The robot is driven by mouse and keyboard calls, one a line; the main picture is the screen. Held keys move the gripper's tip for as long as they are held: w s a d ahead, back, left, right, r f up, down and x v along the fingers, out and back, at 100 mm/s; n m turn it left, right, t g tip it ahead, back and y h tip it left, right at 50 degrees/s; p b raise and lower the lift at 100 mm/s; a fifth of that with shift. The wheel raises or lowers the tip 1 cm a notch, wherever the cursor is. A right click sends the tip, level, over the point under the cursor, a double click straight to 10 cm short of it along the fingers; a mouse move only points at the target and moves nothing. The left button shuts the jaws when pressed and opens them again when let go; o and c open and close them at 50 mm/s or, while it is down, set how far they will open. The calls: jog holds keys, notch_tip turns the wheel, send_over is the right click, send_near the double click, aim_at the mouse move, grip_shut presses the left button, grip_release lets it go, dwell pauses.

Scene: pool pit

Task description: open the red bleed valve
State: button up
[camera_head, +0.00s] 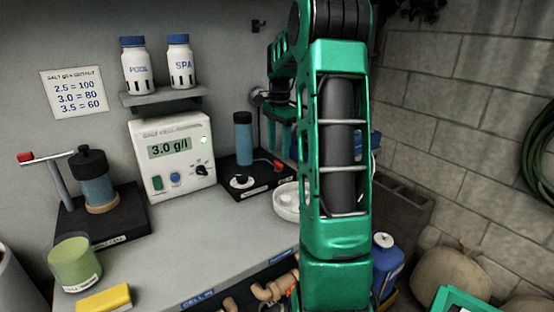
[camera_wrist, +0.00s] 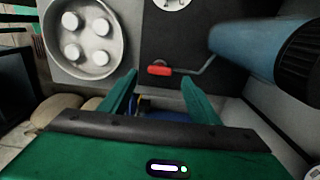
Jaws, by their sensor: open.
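The red bleed valve handle (camera_wrist: 159,70) shows in the wrist view as a small red grip on a thin grey lever. It lies over a black base (camera_wrist: 150,38), beside a blue cylinder (camera_wrist: 245,42). In the head view the red handle (camera_head: 279,166) is small, at the right of the black base, close to my arm. My gripper (camera_wrist: 160,82) is open and empty, its two green fingers apart. The handle appears just beyond the fingertips, between them in the picture; I cannot tell the exact gap.
A white dish (camera_head: 287,203) with several round white tablets stands beside the base. The control box (camera_head: 172,152) reads 3.0 g/l. A second red-ended lever (camera_head: 25,157) stands at far left. A green cup (camera_head: 74,265) and yellow block (camera_head: 104,298) are at front left.

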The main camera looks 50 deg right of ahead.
aim_at(278, 162)
jog(key=shift+f, duration=2.35)
